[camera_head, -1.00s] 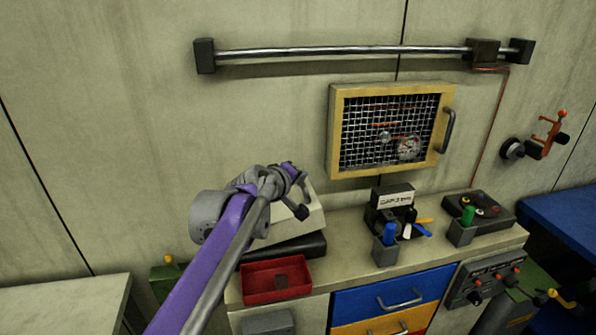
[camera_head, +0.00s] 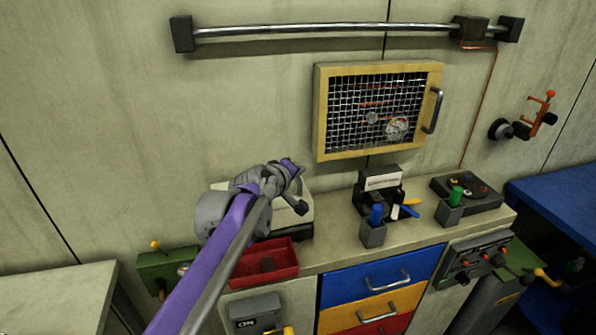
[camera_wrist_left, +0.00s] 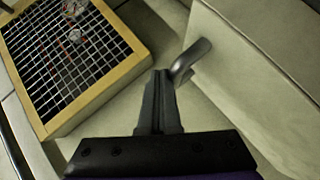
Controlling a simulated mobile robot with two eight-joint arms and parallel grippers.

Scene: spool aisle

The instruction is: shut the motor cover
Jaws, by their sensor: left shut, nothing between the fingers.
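The likely motor cover is a cream box-like lid (camera_head: 304,196) over a dark base (camera_head: 304,232) at the left end of the counter, largely hidden by my left arm. In the left wrist view the cream cover (camera_wrist_left: 265,55) fills the right side, with a curved grey handle (camera_wrist_left: 190,60) on it. My left gripper (camera_head: 301,208) is shut and empty in front of the cover. In the left wrist view its closed fingertips (camera_wrist_left: 160,74) are beside the handle's lower end; I cannot tell whether they touch. How far the cover stands open is unclear.
A red tray (camera_head: 283,268) lies in front of the cover. A yellow-framed mesh cabinet (camera_head: 322,110) hangs on the wall. A black holder (camera_head: 381,181) and pen cups stand further right on the counter. A metal rail (camera_head: 330,29) runs above.

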